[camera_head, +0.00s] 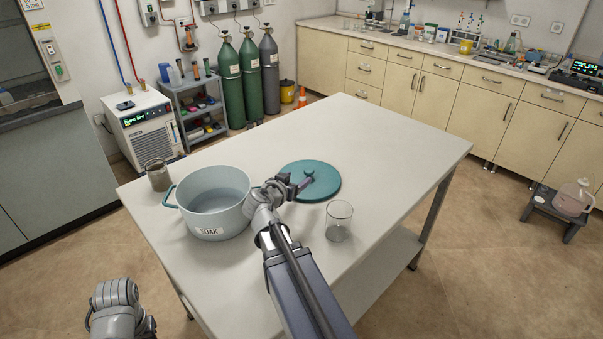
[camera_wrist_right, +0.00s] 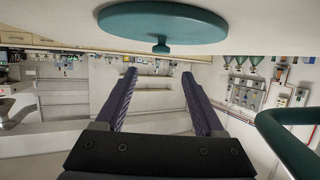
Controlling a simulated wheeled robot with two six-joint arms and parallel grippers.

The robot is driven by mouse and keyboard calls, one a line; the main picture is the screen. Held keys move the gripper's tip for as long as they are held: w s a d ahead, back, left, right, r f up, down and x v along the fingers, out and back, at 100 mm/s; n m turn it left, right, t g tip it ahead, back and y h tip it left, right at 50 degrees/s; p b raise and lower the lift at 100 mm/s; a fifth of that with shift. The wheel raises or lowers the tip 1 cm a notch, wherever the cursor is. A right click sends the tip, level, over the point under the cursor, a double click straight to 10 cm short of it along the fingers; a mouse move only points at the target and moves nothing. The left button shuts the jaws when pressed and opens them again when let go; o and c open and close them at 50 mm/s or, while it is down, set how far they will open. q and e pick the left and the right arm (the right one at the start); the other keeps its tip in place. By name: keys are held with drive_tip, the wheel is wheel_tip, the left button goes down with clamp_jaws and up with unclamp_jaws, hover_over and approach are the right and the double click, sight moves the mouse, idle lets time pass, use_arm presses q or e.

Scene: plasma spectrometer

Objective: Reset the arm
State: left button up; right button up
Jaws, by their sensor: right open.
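My right gripper (camera_head: 304,182) is open and empty, above the table (camera_head: 365,125) between the pot and the lid. Its two fingers stand apart in the right wrist view (camera_wrist_right: 160,75). The teal lid (camera_head: 325,188) lies flat on the table, partly hidden by the gripper. It also shows at the top of the upside-down right wrist view (camera_wrist_right: 165,25), with a small knob. The pale teal pot (camera_head: 213,201), labelled SOAK, stands open left of the gripper. A grey link of my left arm shows at the lower left; its gripper is out of frame.
A clear glass beaker (camera_head: 338,222) stands right of my right forearm. A jar with brownish contents (camera_head: 158,175) stands left of the pot. The table's far right part is clear. Counters, gas cylinders (camera_head: 250,80) and a shelf cart (camera_head: 195,105) stand beyond.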

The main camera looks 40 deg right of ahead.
drive_tip(key=shift+s+a+r, duration=0.2)
drive_tip(key=shift+a, duration=0.25)
drive_tip(key=shift+r, duration=0.1)
